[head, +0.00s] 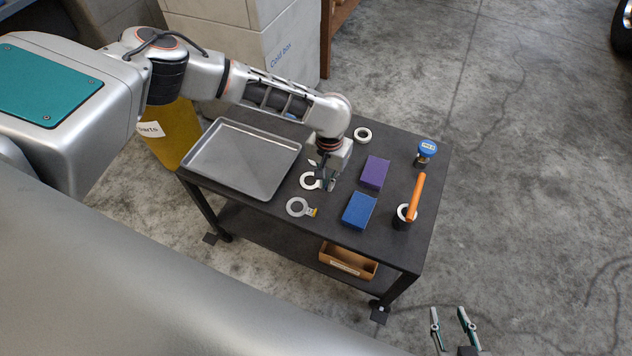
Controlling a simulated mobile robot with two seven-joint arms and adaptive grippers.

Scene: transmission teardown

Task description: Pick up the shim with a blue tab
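A white ring-shaped shim (308,181) lies flat on the dark cart top. My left gripper (327,182) points down at its right side, where the tab would be. The fingertips cover that side, so I cannot tell the tab's colour or whether the fingers touch it. A grey shim (297,207) with a yellow tab lies just below it. A third pale ring (362,134) lies farther back, with no tab visible. My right gripper (453,330) is open and empty, off the cart at the lower right.
The cart top (270,212) also holds an empty metal tray (246,190), a purple block (375,172), a blue block (359,210), a blue-lidded jar (426,152) and an orange-handled tool (416,197). A cardboard bin (347,261) sits on the lower shelf.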

